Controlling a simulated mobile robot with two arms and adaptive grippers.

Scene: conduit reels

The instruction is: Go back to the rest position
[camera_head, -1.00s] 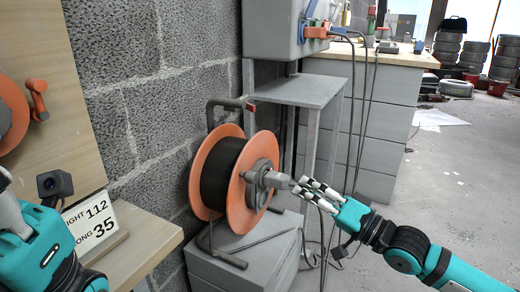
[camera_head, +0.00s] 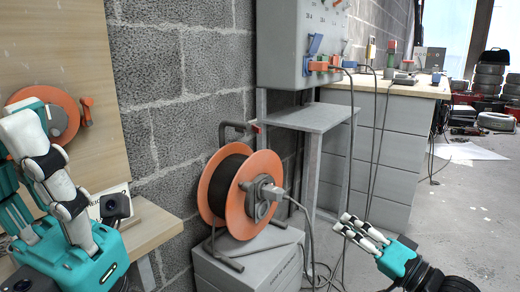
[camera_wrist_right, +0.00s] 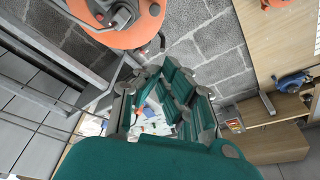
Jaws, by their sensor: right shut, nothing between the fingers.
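The reel stands upright on a grey box and carries black cable. A grey plug (camera_head: 274,192) sits at the reel's hub, with a cable hanging from it. In the right wrist view an orange reel (camera_wrist_right: 150,25) shows at the top, apart from the fingers.
Another orange reel (camera_head: 67,104) is at the board on the left, partly behind my left arm. A grey stand (camera_head: 318,118) and a socket box (camera_head: 280,50) with plugs are behind. Cables hang to the floor left of my right gripper. Open floor (camera_head: 470,220) lies right.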

